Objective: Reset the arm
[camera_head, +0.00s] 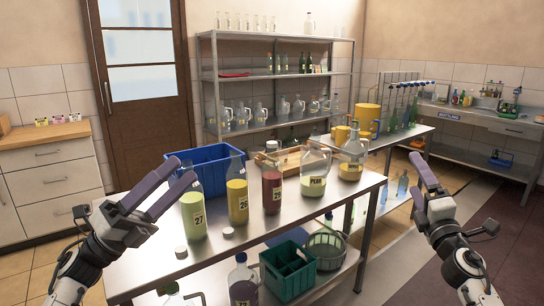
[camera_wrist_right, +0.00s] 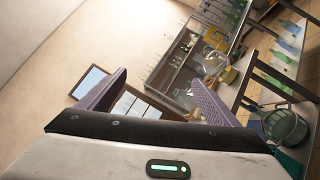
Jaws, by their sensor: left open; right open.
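My left gripper (camera_head: 165,190) is open and empty, above the left end of the steel table, with its purple fingers pointing up and right. It stands left of the bottle labelled 27 (camera_head: 193,213) and in front of the blue crate. My right gripper (camera_head: 420,172) is raised to the right of the table, over the floor side. Its two purple fingers show apart and empty in the right wrist view (camera_wrist_right: 155,95). Neither gripper holds anything.
The steel table (camera_head: 150,262) carries several bottles, two loose caps, a blue crate (camera_head: 213,174) and a wooden box (camera_head: 290,158). A green crate (camera_head: 287,272) and a green-grey basket (camera_head: 327,246) are on its lower shelf. The floor at right (camera_head: 515,240) is clear.

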